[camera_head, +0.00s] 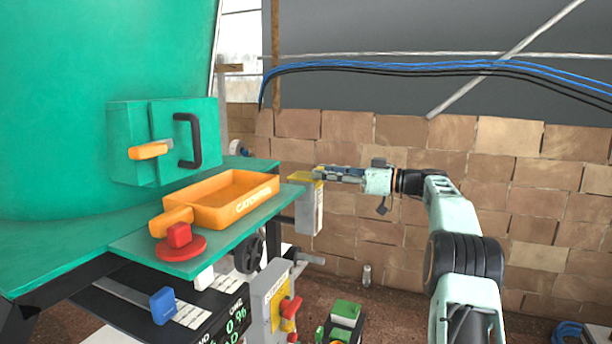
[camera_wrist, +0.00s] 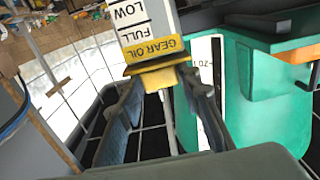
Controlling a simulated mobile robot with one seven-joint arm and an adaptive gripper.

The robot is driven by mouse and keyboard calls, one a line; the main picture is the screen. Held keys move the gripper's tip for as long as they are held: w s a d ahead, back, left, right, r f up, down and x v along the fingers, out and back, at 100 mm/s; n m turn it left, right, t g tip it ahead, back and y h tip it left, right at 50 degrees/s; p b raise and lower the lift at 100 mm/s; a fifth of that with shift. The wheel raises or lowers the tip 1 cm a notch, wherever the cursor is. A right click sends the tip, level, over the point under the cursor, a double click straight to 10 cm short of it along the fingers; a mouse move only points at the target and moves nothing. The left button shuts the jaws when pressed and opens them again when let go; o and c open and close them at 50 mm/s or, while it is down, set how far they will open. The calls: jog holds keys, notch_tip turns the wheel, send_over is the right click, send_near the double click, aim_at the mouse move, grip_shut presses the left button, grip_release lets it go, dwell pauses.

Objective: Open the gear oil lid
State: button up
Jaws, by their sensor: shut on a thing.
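The gear oil box (camera_head: 309,212) is a narrow pale container fixed beside the green bench edge. It has a yellow lid (camera_head: 303,177) on top. In the wrist view the box (camera_wrist: 144,14) shows GEAR OIL, FULL and LOW markings, and the yellow lid (camera_wrist: 158,77) lies between my fingertips. My gripper (camera_head: 320,173) reaches in from the right at lid height. In the wrist view my gripper (camera_wrist: 163,80) has one finger on each side of the lid and is shut on it. The lid appears to be on the box; whether it has lifted at all cannot be told.
An orange tray (camera_head: 236,198) and a red knob (camera_head: 180,238) sit on the green shelf (camera_head: 140,247) to the left. A green box with a black handle (camera_head: 187,140) stands behind. A brick wall (camera_head: 540,200) runs behind my arm. A grey switch box (camera_head: 272,300) is below.

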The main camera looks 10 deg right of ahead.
jog(key=shift+a+r+h+p, duration=0.1)
jog(key=shift+r+h+p, duration=0.45)
jog(key=shift+p, duration=0.7)
jog(key=shift+w+a+r+g+h, duration=0.1)
jog(key=shift+r+g+h, duration=0.15)
jog(key=shift+g, duration=0.25)
